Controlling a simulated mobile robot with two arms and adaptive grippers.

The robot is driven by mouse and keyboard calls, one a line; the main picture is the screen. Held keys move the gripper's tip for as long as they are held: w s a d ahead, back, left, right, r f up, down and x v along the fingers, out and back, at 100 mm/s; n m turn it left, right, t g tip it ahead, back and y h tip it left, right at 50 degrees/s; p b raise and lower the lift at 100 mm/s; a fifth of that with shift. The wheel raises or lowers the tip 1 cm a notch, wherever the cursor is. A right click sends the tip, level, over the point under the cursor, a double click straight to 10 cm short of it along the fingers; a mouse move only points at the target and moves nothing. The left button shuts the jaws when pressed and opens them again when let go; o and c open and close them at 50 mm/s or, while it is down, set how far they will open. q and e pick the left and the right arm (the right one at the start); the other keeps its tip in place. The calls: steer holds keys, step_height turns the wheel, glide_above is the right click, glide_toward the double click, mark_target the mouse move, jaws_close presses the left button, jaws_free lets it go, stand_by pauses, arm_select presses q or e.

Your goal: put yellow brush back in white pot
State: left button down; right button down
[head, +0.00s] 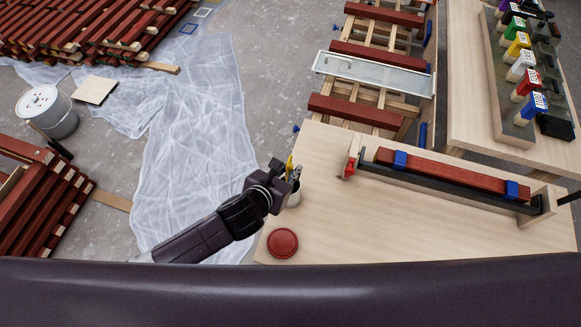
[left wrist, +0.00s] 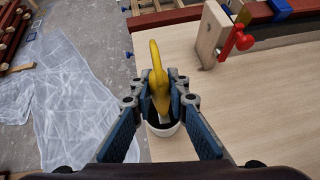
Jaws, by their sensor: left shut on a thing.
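The yellow brush (left wrist: 157,75) is held upright in my left gripper (left wrist: 160,92), which is shut on it. The brush's curved yellow handle shows above the fingers, and a small yellow part of it shows in the head view (head: 289,168). The white pot (left wrist: 163,129) is just below the fingers, its dark inside showing. The brush's lower end lines up with the pot's mouth; I cannot tell how far inside it is. In the head view the pot (head: 294,199) stands near the bench's left edge, partly hidden by my left gripper (head: 288,174). My right gripper is not in view.
A round red lid-like disc (head: 282,243) lies on the wooden bench (head: 345,225). A red batten (head: 450,172) with blue clamps lies to the right, near a red-handled clamp (head: 348,168). A second bench (head: 475,115) carries coloured items. The bench's front middle is clear.

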arm_select(q)
steer(key=shift+f, duration=0.4)
steer(key=c, duration=1.8)
jaws_free()
steer(key=v, duration=1.2)
